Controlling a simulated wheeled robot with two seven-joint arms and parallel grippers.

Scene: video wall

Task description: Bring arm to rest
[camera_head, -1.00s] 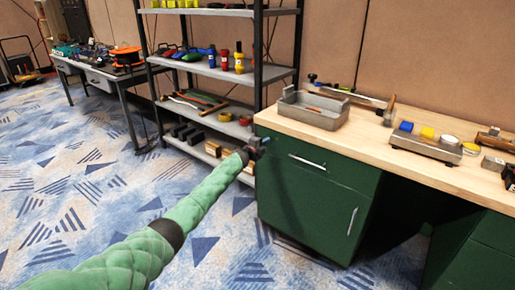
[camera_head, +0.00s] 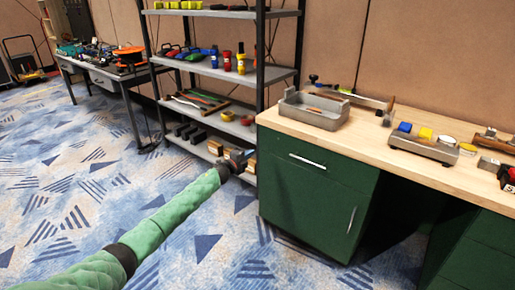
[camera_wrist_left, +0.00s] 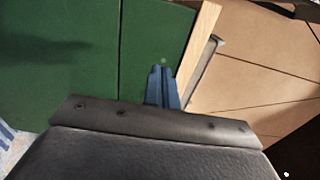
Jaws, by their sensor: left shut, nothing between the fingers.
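My left arm comes in from the lower left in the head view, in a green quilted sleeve. My left gripper (camera_head: 243,157) is at its far end, in front of the shelf's lower levels and left of the green cabinet. It is small and dark there. In the left wrist view the gripper's blue-grey fingers (camera_wrist_left: 162,88) are together, with nothing between them. Behind them are green cabinet panels and a strip of wooden worktop edge. The right gripper cannot be made out in the head view.
The green workbench (camera_head: 320,185) with a wooden top stands right of the gripper. A grey tray (camera_head: 314,110) and a scale-like block (camera_head: 424,147) lie on it. The metal shelf (camera_head: 228,73) holds tools and bottles. A desk (camera_head: 105,80) stands far left.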

